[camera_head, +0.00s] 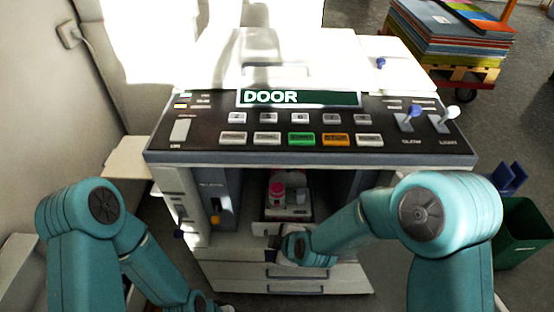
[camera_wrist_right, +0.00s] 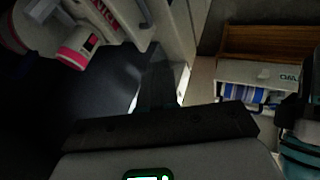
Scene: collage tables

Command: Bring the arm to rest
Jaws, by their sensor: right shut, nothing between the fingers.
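My right arm comes in from the right in the head view. Its gripper (camera_head: 274,241) is at the front of the open bay of a copier-like machine (camera_head: 310,158), just below a pink-and-white part (camera_head: 277,192) inside. In the right wrist view the dark fingers (camera_wrist_right: 158,88) are together with nothing between them. A white cylinder with a pink band (camera_wrist_right: 78,46) is at the upper left there, apart from the fingers. My left arm hangs low at the left in the head view. Its gripper (camera_head: 222,307) is mostly cut off by the bottom edge.
The machine's display (camera_head: 298,98) reads DOOR. White drawers (camera_head: 285,273) lie below the bay. A side tray (camera_head: 128,158) sticks out left. A green bin (camera_head: 522,232) stands right, and a stack of coloured sheets (camera_head: 450,40) on a pallet is at the back right.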

